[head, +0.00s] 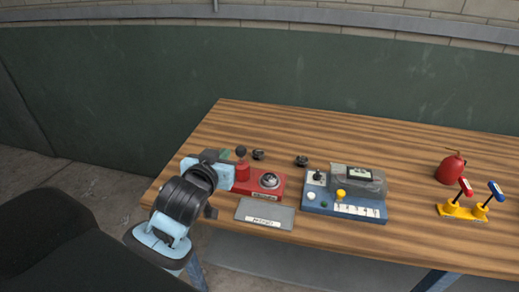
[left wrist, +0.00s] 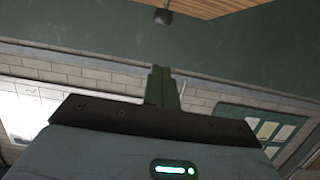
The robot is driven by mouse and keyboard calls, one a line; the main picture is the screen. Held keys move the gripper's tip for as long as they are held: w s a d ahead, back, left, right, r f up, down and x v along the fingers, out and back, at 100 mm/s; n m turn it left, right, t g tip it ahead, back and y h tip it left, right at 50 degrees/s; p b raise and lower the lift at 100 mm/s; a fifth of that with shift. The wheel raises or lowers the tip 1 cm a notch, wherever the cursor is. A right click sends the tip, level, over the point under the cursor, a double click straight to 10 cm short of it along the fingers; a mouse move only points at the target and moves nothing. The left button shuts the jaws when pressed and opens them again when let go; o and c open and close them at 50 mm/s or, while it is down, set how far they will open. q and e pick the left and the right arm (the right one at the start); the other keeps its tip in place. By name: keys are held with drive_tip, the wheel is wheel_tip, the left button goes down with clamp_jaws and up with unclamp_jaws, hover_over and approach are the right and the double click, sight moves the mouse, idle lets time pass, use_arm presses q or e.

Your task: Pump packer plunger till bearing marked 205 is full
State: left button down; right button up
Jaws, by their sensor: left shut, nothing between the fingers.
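The bearing packer (head: 283,186) is a red base near the table's left end. A red cylinder (head: 242,173) with a black-knobbed plunger (head: 241,150) stands at its left. A silvery round bearing (head: 269,180) sits on the base; no 205 marking is readable on it. My left gripper (head: 224,155) is shut and empty, just left of the plunger knob; I cannot tell whether they touch. In the left wrist view its closed green fingers (left wrist: 162,88) point toward a dark knob (left wrist: 162,16), with a gap showing in the picture. My right gripper is not in view.
Two dark rings (head: 258,154) (head: 302,160) lie behind the packer. A grey labelled plate (head: 265,213) lies in front. Right are a blue device (head: 345,205), a red can (head: 450,168) and a yellow stand (head: 462,211). The table's back (head: 330,125) is clear.

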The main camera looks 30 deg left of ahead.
use_arm(q)
drive_tip(key=shift+w+d+r, duration=0.1)
drive_tip(key=shift+w+r, duration=0.15)
drive_tip(key=shift+r, duration=0.5)
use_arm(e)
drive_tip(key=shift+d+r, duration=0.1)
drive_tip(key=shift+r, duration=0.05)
use_arm(q)
hover_over(241, 155)
wheel_tip(241, 155, down, 4)
drive_tip(key=f, duration=0.1)
drive_tip(key=shift+s+a+f, duration=0.2)
drive_tip(key=shift+s+f, duration=0.2)
drive_tip(key=shift+f, duration=0.35)
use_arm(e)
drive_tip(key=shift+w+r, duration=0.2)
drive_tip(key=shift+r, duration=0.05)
